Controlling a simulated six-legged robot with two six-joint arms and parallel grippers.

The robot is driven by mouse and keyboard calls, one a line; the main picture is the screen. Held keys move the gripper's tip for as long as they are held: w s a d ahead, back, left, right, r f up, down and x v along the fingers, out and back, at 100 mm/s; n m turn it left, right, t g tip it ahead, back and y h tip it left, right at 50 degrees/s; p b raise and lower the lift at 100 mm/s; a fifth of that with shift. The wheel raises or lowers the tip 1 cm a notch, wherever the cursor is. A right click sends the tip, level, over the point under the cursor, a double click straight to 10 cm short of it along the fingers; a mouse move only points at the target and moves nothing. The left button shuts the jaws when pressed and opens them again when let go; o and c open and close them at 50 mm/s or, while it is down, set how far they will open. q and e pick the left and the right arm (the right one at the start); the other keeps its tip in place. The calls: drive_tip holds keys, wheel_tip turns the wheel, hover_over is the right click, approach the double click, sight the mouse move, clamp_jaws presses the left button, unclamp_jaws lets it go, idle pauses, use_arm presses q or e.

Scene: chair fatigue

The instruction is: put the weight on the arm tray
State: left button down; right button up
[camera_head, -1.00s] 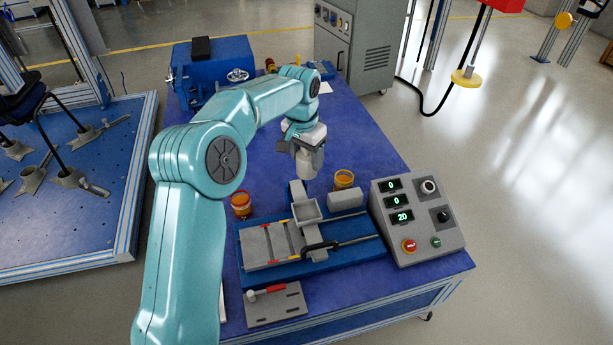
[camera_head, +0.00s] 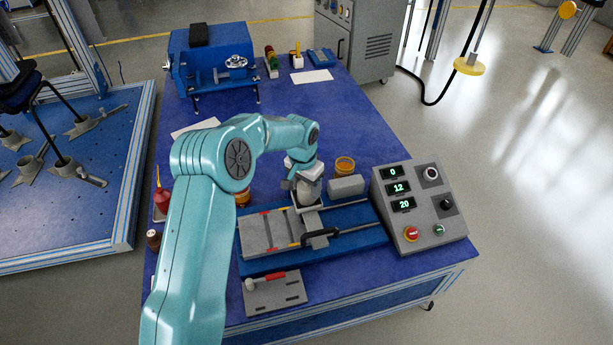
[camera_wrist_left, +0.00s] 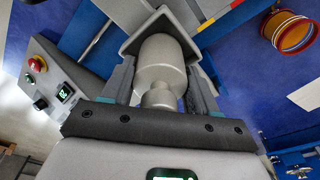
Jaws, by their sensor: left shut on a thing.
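The weight (camera_wrist_left: 160,65) is a pale grey bottle-shaped piece with a narrow neck. My left gripper (camera_head: 305,186) is shut on it, with one finger on each side in the left wrist view. The weight (camera_head: 309,194) stands roughly upright in the head view, with its lower end at the arm tray. The arm tray (camera_wrist_left: 190,36) is a small square grey tray with raised sides, on a grey arm over a blue base. The weight's lower end appears inside its walls; the contact underneath is hidden. My right gripper is not in view.
A control box (camera_head: 418,211) with displays reading 0, 12 and 20 stands at the right. A grey plate with a red-handled tool (camera_head: 275,292) lies in front.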

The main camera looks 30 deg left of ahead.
sight(303, 188)
use_arm(q)
drive_tip(key=shift+f, duration=0.1)
drive_tip(key=c, duration=0.7)
unclamp_jaws()
drive_tip(key=shift+f, duration=0.2)
drive_tip(key=o, duration=0.4)
drive_tip(key=shift+s+r, duration=0.1)
wheel_tip(303, 188, up, 12)
drive_tip(key=s+p, duration=0.1)
drive_tip(key=shift+s+p, duration=0.2)
drive_tip(key=shift+p, duration=0.1)
